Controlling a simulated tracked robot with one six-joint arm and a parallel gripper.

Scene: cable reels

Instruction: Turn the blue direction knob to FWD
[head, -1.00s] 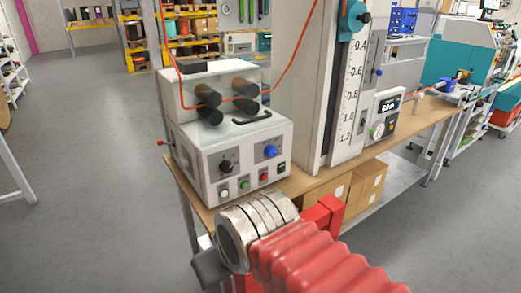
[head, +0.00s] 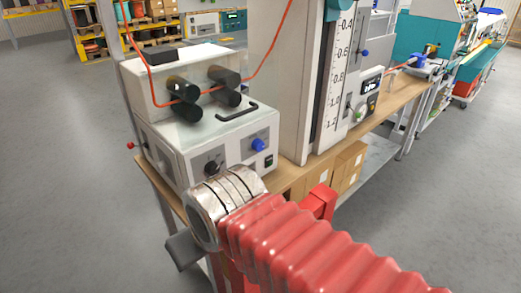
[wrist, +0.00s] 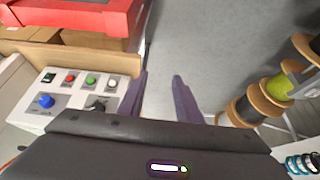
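The blue knob (head: 258,144) is on the sloping front panel of the white control box (head: 222,143), at its right side. A black knob (head: 211,168) is to its left. In the wrist view the blue knob (wrist: 46,101) is at the left, with the black knob (wrist: 97,104) nearer my gripper. My gripper (wrist: 160,90) is open and empty, its two dark fingers apart over the grey floor, to the right of the panel. In the head view my arm hides the lower panel, and the fingers are mostly hidden. I cannot read the knob's setting.
Red (wrist: 70,78), green (wrist: 91,81) and white buttons (wrist: 112,83) sit beside the knobs. Black rollers (head: 183,95) carry an orange cable above the box. A tall scaled column (head: 330,95) stands right of it on the wooden bench (head: 398,107). Reels (wrist: 265,98) show at right.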

